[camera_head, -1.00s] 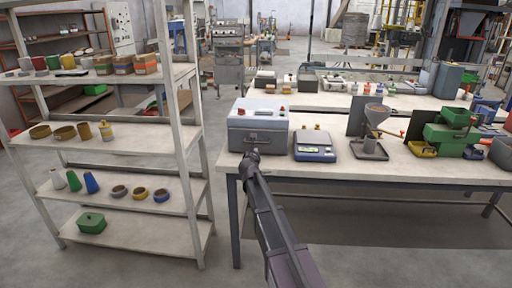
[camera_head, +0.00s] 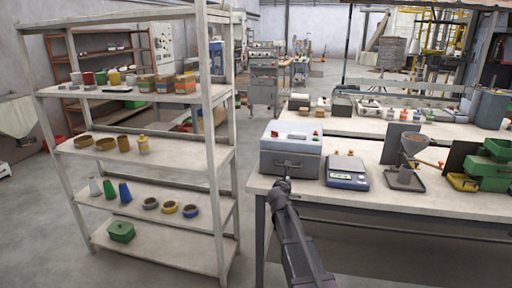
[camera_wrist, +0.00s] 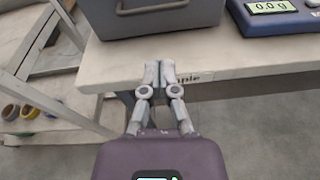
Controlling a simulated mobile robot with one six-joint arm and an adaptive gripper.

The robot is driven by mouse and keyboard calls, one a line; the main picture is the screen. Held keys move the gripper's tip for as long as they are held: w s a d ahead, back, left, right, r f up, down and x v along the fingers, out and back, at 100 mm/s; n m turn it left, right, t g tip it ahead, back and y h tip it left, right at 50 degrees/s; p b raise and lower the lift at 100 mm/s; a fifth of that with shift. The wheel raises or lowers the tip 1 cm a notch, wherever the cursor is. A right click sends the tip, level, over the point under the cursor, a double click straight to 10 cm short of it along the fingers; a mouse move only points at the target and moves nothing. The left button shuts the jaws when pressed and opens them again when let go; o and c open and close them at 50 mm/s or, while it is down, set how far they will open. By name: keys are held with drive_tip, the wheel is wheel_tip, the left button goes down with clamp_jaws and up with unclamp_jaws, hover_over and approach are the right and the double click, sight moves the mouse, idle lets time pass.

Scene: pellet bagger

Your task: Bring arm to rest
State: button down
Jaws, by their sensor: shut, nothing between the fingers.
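My arm reaches forward from the bottom of the head view, toward the front edge of the workbench (camera_head: 400,204). My gripper (camera_head: 284,182) is at its end, in front of the grey box with a handle (camera_head: 290,160). In the wrist view my gripper (camera_wrist: 159,66) is shut and empty, its two fingertips together by the bench's front edge. The grey box (camera_wrist: 165,20) lies just beyond the fingertips there, apart from them as far as I can see. A label on the bench edge is partly hidden by the fingers.
A blue scale (camera_head: 346,172) stands right of the box; its display (camera_wrist: 271,7) reads 0.0 g. A funnel stand (camera_head: 406,178) and green bins (camera_head: 490,168) are farther right. A shelf rack (camera_head: 150,157) with cups, rings and cones stands left. Floor shows between rack and bench.

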drive_tip(key=s+d+f+m+g+p, duration=0.2)
drive_tip(key=s+m+g, duration=0.2)
drive_tip(key=s+m, duration=0.45)
drive_tip(key=s+d+f+m+g+p, duration=0.1)
drive_tip(key=s+f+m+g+p, duration=0.2)
drive_tip(key=s+m, duration=0.55)
drive_tip(key=s+a+m+g+y+p, duration=0.1)
drive_tip(key=s+a+m+g+y, duration=0.1)
drive_tip(key=s+m, duration=0.5)
drive_tip(key=s+a+m+g+y+p, duration=0.2)
drive_tip(key=s+m, duration=0.5)
drive_tip(key=s, duration=0.6)
drive_tip(key=shift+a+f+g+y+p, duration=0.4)
drive_tip(key=shift+a+g, duration=0.55)
drive_tip(key=shift+g, duration=0.85)
drive_tip(key=shift+w, duration=0.1)
